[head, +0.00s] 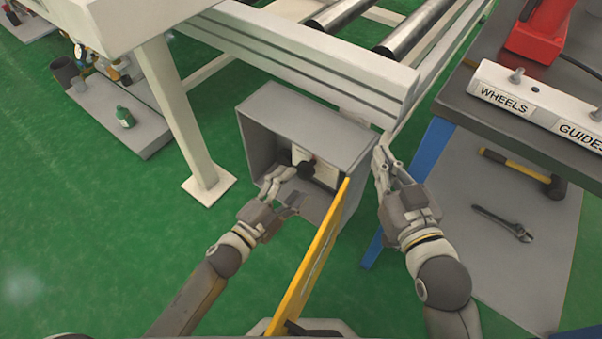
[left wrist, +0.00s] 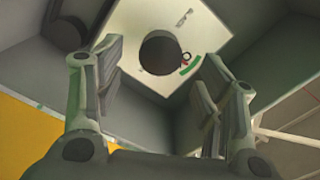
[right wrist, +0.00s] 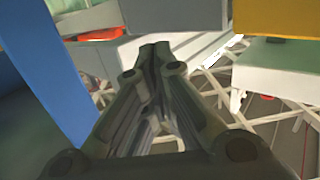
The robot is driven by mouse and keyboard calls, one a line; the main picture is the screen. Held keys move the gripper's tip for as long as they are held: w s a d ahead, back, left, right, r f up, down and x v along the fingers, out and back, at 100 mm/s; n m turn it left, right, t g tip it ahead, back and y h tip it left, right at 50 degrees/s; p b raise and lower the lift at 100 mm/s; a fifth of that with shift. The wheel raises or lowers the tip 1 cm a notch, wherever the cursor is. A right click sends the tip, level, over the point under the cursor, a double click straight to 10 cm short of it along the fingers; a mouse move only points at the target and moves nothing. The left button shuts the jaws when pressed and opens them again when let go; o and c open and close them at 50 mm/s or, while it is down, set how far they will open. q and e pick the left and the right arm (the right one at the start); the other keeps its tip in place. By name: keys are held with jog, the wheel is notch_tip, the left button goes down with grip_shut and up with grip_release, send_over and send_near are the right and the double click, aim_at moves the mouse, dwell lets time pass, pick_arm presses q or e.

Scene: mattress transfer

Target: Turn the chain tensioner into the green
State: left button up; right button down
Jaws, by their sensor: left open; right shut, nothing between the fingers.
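The chain tensioner is a black round knob (head: 306,168) on a white plate inside an open grey box (head: 300,118) under the conveyor. In the left wrist view the knob (left wrist: 160,53) sits on the white plate (left wrist: 140,17), with a short green mark (left wrist: 191,67) and a small red mark at its lower right. My left gripper (head: 284,186) is open at the box's mouth, its fingers pointing at the knob from either side, apart from it as far as I can tell. My right gripper (head: 381,158) is shut and empty, just right of the box, outside it.
A yellow door (head: 318,255) stands open, edge-on, between my arms. A workbench (head: 470,105) with a blue leg (head: 432,150) is on the right; a hammer (head: 520,170) and a wrench (head: 505,222) lie on its lower shelf.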

pick_arm(q)
jog(key=v, duration=0.6)
dwell(0.5)
